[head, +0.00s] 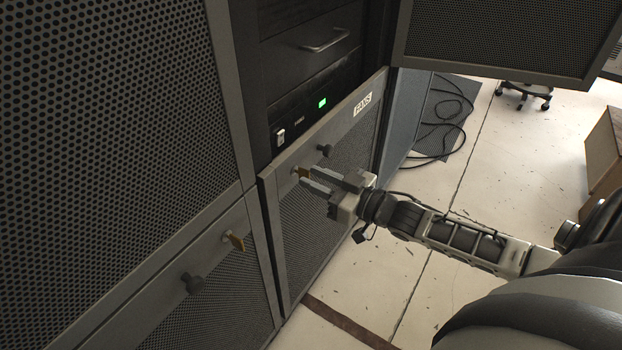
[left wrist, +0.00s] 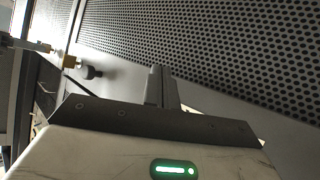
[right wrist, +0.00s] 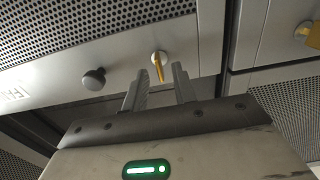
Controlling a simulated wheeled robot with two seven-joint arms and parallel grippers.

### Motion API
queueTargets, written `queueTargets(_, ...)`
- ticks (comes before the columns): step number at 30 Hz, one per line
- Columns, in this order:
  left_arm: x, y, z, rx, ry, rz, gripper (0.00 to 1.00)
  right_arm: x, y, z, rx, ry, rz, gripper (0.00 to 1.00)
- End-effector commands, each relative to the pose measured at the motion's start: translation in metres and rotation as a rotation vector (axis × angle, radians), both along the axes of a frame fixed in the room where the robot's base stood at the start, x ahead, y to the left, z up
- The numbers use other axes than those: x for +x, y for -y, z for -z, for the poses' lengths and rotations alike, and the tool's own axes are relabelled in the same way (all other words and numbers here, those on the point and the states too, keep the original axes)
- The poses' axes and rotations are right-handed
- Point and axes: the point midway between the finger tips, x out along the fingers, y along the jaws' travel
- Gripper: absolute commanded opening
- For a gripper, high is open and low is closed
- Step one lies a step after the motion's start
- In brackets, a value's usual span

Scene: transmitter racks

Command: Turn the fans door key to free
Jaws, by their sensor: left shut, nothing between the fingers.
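The fans door (head: 335,125) is a low grey door with a perforated panel and a white FANS label (head: 362,104). Its brass key (right wrist: 158,66) sits in a round lock beside a dark knob (right wrist: 93,79). My right gripper (head: 305,177) is at this key, which its fingers partly hide in the head view. In the right wrist view my right gripper (right wrist: 160,82) is open, with the key between its fingertips; contact cannot be told. My left gripper (left wrist: 160,85) is shut and empty, in front of perforated metal, apart from the key (left wrist: 70,62).
The neighbouring door at lower left has its own brass key (head: 234,241) and knob (head: 192,283). Above the fans door is a dark unit with a green light (head: 322,103) and a drawer handle (head: 326,41). An open perforated door (head: 510,40) hangs at upper right.

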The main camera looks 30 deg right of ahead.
Motion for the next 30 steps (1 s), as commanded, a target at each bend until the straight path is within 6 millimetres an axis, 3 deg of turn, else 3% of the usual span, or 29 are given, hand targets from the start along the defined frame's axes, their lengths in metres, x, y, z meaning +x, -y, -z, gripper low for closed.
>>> queueTargets(6, -0.002, 0.003, 0.007, 0.001, -0.018, 0.012, 0.00, 0.015, -0.006, 0.000, 0.001, 0.000, 0.000, 0.27)
queueTargets(14, 0.003, 0.003, 0.005, 0.003, -0.006, 0.015, 0.00, 0.015, -0.007, 0.000, 0.001, -0.001, 0.000, 0.27)
queueTargets(15, 0.003, 0.003, 0.005, 0.002, -0.007, 0.015, 0.00, 0.015, -0.007, 0.000, 0.001, -0.001, 0.000, 0.24)
queueTargets(18, 0.003, 0.003, 0.005, 0.003, -0.006, 0.014, 0.00, 0.015, -0.007, 0.000, 0.001, -0.001, 0.000, 0.00)
queueTargets(30, 0.002, 0.001, 0.003, 0.005, -0.005, 0.009, 0.00, 0.015, -0.007, 0.000, -0.031, 0.012, 0.000, 0.00)
